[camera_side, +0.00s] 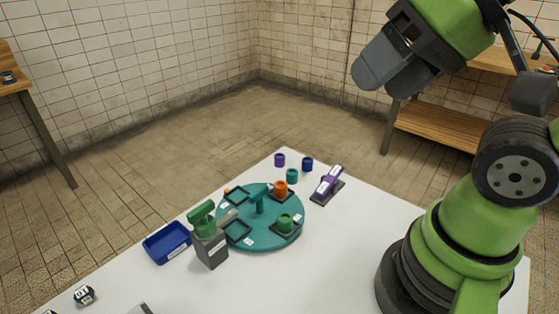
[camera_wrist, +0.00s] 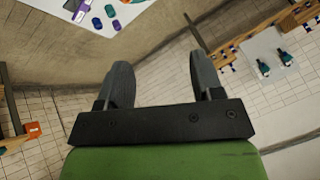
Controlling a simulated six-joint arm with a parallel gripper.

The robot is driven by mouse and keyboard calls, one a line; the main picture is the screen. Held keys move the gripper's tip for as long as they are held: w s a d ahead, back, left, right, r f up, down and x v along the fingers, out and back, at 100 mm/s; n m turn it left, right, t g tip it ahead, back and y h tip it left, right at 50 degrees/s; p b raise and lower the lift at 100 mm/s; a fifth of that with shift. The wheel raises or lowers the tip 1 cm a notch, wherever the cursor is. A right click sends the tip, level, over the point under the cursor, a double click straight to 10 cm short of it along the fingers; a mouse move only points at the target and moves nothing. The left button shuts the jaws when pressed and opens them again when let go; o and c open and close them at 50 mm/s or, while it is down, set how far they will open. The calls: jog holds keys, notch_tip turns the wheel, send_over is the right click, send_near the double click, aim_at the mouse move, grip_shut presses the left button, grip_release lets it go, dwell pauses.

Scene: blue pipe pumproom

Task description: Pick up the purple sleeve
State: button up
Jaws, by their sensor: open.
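The purple sleeve (camera_side: 280,160) is a small upright ring standing on the white table near its far corner. In the wrist view it appears as a small purple shape (camera_wrist: 117,25) near the table edge at the top left. A teal sleeve (camera_side: 292,176) and a blue sleeve (camera_side: 307,164) stand close to it, apart from it. My gripper (camera_side: 384,84) is high above the table, to the right of the sleeves and well away from them. Its two fingers are spread apart with nothing between them in the wrist view (camera_wrist: 160,68).
A teal turntable (camera_side: 248,211) carries orange and green sleeves. A purple-topped fixture (camera_side: 328,183) sits right of the loose sleeves. A grey block with a green top (camera_side: 209,250) and a blue tray (camera_side: 164,246) stand at left. The space above the loose sleeves is clear.

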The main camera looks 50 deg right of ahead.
jog(key=n+g+h, duration=0.1)
jog(key=g+h, duration=0.2)
send_over(279, 155)
jog(key=s, duration=0.2)
jog(key=f, duration=2.4)
jog(key=shift+s+a+f, duration=0.15)
jog(key=shift+a+f, duration=0.1)
jog(key=shift+a, duration=0.1)
jog(key=shift+x, duration=3)
jog(key=shift+s, duration=0.1)
jog(key=shift+c, duration=0.2)
jog(key=c, duration=1)
